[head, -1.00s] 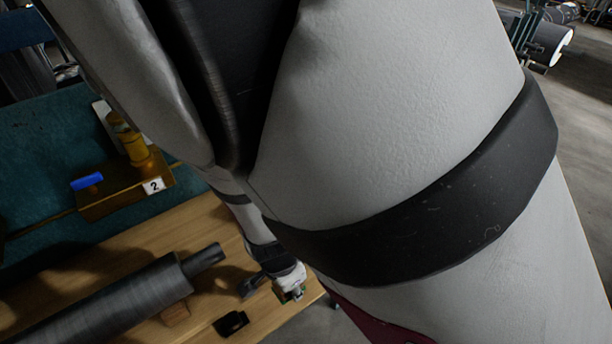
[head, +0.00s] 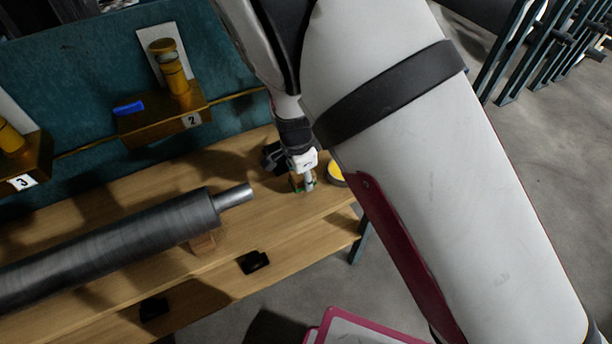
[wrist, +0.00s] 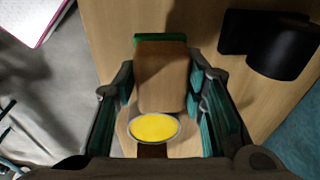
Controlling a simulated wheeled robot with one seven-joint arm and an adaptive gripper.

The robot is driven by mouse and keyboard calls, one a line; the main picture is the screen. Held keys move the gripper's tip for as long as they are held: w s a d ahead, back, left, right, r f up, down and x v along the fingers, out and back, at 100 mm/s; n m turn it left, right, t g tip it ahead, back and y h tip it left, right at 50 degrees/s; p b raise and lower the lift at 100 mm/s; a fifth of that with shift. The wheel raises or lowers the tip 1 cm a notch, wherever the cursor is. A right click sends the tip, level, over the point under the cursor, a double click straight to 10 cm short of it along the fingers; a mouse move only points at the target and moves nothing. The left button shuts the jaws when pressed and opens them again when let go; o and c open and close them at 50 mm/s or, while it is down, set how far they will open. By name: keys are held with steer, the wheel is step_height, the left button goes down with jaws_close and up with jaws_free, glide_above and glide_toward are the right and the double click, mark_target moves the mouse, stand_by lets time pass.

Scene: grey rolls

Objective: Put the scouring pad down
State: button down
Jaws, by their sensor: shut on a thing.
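The scouring pad, a brown block with a green layer, sits between the fingers of my gripper (wrist: 160,88) in the wrist view (wrist: 163,78). My gripper is shut on it, with a teal finger on each side. In the head view my gripper (head: 303,182) is over the right end of the wooden bench (head: 300,215), and a little green of the pad (head: 296,185) shows there. I cannot tell whether the pad touches the bench top.
A round tin with yellow contents (head: 336,172) stands close to the right of my gripper; it shows in the wrist view (wrist: 155,127). A dark object (wrist: 282,48) lies on the other side. A long grey roll (head: 120,240) lies at left. Bare wood lies between.

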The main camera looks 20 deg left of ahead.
mark_target(303, 185)
steer(key=shift+f, duration=1.75)
steer(key=shift+f, duration=0.15)
steer(key=c, duration=1)
jaws_free()
steer(key=r, duration=0.4)
steer(key=s+r, duration=0.1)
steer(key=r, duration=0.7)
steer(key=shift+s+a, duration=0.1)
steer(key=shift+s, duration=0.25)
steer(key=shift+r, duration=0.15)
